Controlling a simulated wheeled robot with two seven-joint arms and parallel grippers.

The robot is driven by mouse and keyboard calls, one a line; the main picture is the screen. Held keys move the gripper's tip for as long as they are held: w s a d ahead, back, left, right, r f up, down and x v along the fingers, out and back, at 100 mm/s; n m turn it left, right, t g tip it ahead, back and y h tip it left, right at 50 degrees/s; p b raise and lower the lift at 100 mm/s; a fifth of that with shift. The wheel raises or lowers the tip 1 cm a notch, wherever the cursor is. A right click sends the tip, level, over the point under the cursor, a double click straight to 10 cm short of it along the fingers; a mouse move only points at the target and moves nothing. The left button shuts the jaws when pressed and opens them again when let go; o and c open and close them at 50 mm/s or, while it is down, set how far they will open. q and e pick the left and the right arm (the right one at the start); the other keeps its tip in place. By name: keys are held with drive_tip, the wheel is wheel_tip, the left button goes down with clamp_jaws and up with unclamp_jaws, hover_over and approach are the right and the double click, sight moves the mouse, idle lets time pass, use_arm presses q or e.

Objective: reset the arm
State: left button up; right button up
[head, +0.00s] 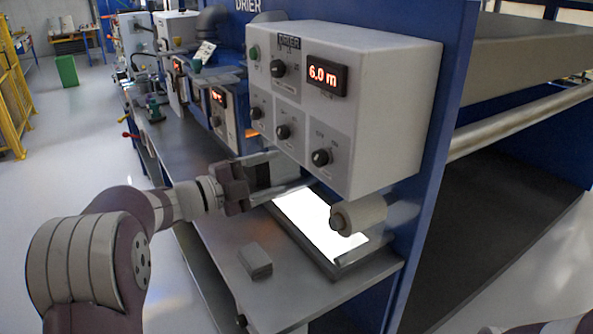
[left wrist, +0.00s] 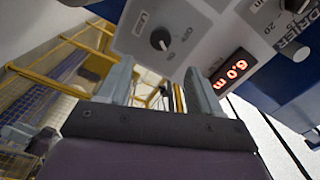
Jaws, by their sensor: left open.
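My left arm comes in from the left in the head view. Its gripper (head: 292,171) is open and empty, above the bench at the left end of the lit panel and below the drier control box (head: 375,60). In the left wrist view the two fingers of my left gripper (left wrist: 157,75) stand apart with nothing between them. The control box (left wrist: 200,35) with its red "6.0 m" display (left wrist: 232,70) is beyond the fingers. My right gripper is not in view.
A glowing white panel (head: 315,222) lies in the bench (head: 290,300), with a pale roller (head: 360,214) over its right end. A small grey block (head: 256,261) lies on the bench front. A blue drier frame (head: 437,160) stands at the right. Yellow railing (head: 12,90) is far left.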

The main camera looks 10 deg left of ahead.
use_arm(q)
drive_tip(key=shift+v, duration=1.15)
drive_tip(key=w+a+f+n+t+y, duration=0.3)
drive_tip(key=w+a+f+n+y, duration=0.15)
drive_tip(key=a+n+y, duration=0.4)
drive_tip(key=s+a+f+n+g+y+p, duration=0.25)
drive_tip(key=s+f+n+g+y, duration=0.45)
drive_tip(key=s+f+n, duration=0.35)
drive_tip(key=s+d+f+n+g+h+p, duration=0.2)
drive_tip(key=s+d+g, duration=0.5)
drive_tip(key=s+d, duration=0.7)
drive_tip(key=shift+s+f+n+h+p, duration=0.35)
drive_tip(key=shift+s+f+n+p, duration=0.55)
drive_tip(key=shift+s, duration=0.6)
